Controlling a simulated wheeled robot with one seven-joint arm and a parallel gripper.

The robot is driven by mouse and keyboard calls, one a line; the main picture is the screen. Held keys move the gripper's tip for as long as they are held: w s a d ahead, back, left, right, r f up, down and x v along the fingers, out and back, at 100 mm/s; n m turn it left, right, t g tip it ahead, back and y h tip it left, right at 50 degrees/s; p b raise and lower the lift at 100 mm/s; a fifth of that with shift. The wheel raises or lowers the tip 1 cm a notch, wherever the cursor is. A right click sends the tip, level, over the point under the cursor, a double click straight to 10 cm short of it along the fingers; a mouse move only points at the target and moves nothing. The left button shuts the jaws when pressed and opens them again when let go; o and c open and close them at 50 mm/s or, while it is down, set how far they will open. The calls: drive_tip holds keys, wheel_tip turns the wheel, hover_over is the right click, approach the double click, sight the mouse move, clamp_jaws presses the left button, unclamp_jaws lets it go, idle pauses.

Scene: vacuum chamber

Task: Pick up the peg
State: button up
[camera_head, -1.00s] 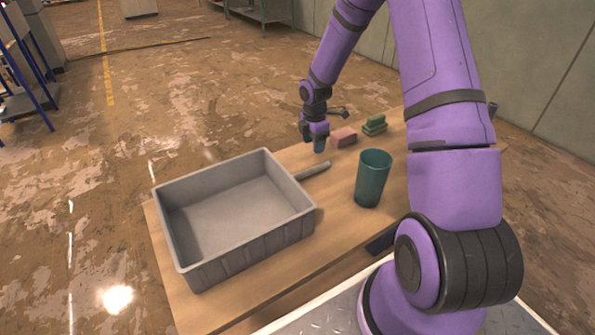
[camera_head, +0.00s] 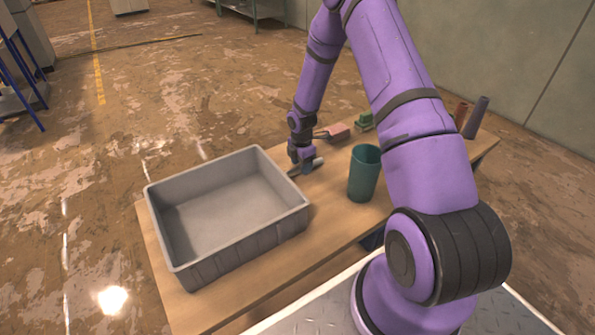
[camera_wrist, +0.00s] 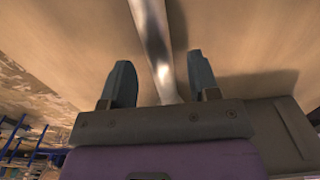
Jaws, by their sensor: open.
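The peg, a slim grey metallic rod (camera_head: 318,162), lies on the wooden table just right of the grey bin. My gripper (camera_head: 306,169) is low over it and hides its middle part in the head view. In the wrist view the shiny peg (camera_wrist: 152,40) runs from the top edge down between my two fingers (camera_wrist: 160,82). The fingers are open, one on each side of it, with a gap to each. The near end of the peg is hidden by the gripper body in the wrist view.
A deep, empty grey bin (camera_head: 232,246) stands left of my gripper. A green cup (camera_head: 364,174) stands to its right. A pink block (camera_head: 338,131) and a green item (camera_head: 364,121) lie behind. Two upright pieces, reddish (camera_head: 460,113) and dark grey (camera_head: 476,117), stand at the far right.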

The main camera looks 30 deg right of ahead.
drive_tip(key=shift+f, duration=0.8)
drive_tip(key=shift+c, duration=0.3)
clamp_jaws()
drive_tip(key=shift+d+r, duration=0.1)
drive_tip(key=shift+r, duration=0.05)
